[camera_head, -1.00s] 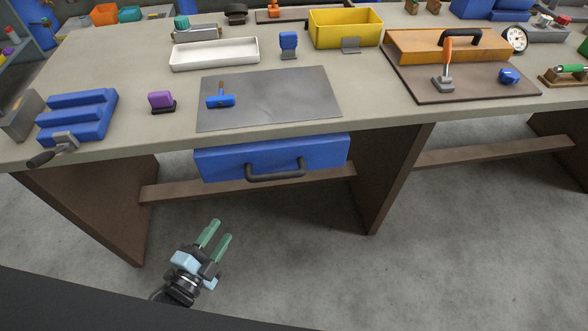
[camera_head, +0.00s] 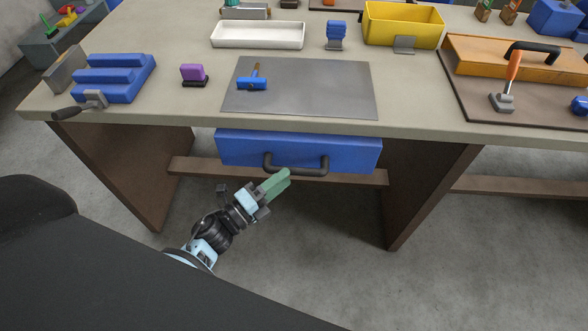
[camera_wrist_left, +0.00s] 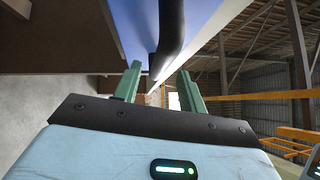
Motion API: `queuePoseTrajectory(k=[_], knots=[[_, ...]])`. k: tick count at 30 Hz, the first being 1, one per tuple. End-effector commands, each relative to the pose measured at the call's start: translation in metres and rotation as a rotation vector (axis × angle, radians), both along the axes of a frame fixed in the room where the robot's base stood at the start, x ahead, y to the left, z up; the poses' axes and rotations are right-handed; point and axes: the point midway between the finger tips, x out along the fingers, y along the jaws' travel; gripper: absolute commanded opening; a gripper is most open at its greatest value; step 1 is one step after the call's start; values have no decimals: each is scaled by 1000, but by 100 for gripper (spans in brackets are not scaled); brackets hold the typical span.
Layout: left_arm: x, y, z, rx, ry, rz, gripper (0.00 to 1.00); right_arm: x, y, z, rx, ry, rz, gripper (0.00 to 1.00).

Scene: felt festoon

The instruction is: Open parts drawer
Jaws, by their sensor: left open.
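The blue parts drawer (camera_head: 232,150) is under the workbench top, its front flush below the bench edge, and looks shut. Its dark bar handle (camera_head: 297,172) runs along the front. My left gripper (camera_head: 278,180) is just below and in front of the handle's left part, fingers pointing up toward it. In the left wrist view the green fingers (camera_wrist_left: 158,88) are apart with nothing between them. The handle (camera_wrist_left: 170,35) shows beyond the fingertips, under the blue drawer (camera_wrist_left: 203,14). Whether the fingers touch it cannot be told. My right gripper is not in view.
The workbench top (camera_head: 190,118) carries a grey mat (camera_head: 320,90) with a blue hammer (camera_head: 252,83), a white tray (camera_head: 258,36), a yellow bin (camera_head: 400,25) and a blue stepped block (camera_head: 115,78). Brown side panels (camera_head: 425,190) flank the space under the drawer. The floor in front is clear.

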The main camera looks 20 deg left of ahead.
Motion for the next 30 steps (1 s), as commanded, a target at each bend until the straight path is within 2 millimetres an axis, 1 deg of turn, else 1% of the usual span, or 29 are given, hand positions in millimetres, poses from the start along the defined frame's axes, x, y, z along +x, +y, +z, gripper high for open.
queuePoseTrajectory(k=[1, 3, 9, 13, 20, 23, 27, 30], knots=[[8, -5, 3, -2, -2, -1, 41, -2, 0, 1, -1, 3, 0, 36], [17, -10, 4, -3, -2, -1, 41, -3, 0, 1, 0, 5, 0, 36], [34, -19, 5, -2, 1, 0, 41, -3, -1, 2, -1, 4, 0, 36], [38, -22, 6, -2, 1, 1, 41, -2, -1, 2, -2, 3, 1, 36], [38, -22, 5, -1, 2, 0, 41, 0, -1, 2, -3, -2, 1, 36], [38, -22, 5, -2, 1, 0, 30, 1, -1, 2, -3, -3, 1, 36], [38, -22, 5, -2, 1, 0, 11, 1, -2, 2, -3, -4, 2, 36], [38, -22, 6, -2, 1, 0, 0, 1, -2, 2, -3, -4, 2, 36]])
